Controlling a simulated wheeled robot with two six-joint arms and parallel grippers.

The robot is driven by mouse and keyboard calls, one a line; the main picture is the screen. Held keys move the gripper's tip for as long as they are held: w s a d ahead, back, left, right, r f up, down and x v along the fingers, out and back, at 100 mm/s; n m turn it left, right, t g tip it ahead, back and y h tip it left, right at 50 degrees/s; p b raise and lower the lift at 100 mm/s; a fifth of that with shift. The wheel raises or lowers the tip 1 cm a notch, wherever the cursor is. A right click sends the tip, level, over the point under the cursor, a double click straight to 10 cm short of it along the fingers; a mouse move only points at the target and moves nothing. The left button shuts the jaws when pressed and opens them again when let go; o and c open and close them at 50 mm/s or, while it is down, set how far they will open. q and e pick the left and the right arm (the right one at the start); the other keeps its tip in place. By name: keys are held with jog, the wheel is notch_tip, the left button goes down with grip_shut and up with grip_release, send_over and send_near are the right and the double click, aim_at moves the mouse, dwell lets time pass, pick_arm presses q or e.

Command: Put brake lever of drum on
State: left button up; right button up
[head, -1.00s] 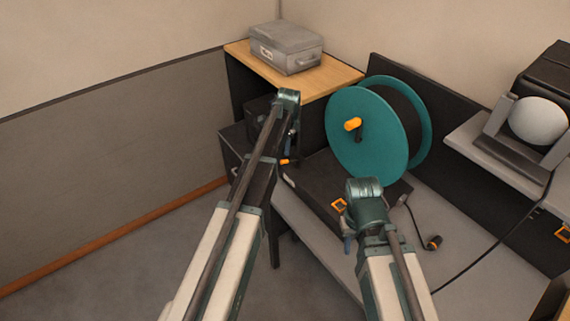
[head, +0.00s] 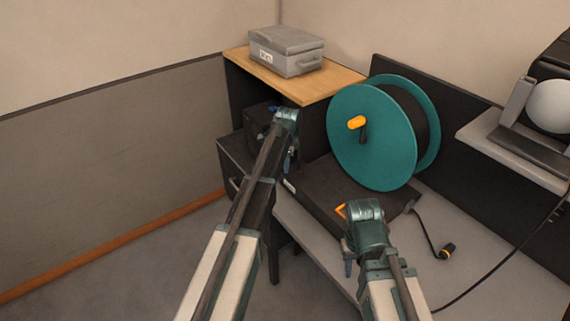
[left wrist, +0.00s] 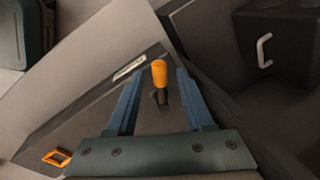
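The teal cable drum (head: 370,145) stands on a dark base box (head: 325,190) on the grey desk. In the left wrist view an orange-tipped lever with a black stem (left wrist: 159,76) rises from the base box (left wrist: 100,115); I take it for the brake lever. My left gripper (left wrist: 160,84) is open, with its blue fingers on either side of the lever and gaps visible. In the head view my left gripper (head: 289,158) hides the lever. My right gripper (head: 348,264) is over the desk's front; its fingers are mostly hidden behind its wrist.
The drum has an orange crank handle (head: 356,123). An orange latch (left wrist: 57,157) is on the base box's edge. A cable with a black and yellow plug (head: 447,250) lies on the desk. A grey case (head: 287,52) sits on the wooden shelf (head: 335,83).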

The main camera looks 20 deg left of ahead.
pick_arm(q)
grip_shut()
jog(key=n, duration=0.1)
jog(key=s+d+n, duration=0.1)
jog(key=n, duration=0.3)
jog(key=shift+s+d+g+y, duration=0.3)
jog(key=shift+s+d+y, duration=0.05)
jog(key=shift+y, duration=0.05)
jog(key=shift+o, duration=0.3)
grip_release()
notch_tip(320, 180, up, 14)
jog(key=s+d+p, duration=0.1)
jog(key=d+p, duration=0.1)
jog(key=p, duration=1.1)
jog(key=shift+s+f, duration=0.25)
jog(key=shift+s, duration=0.05)
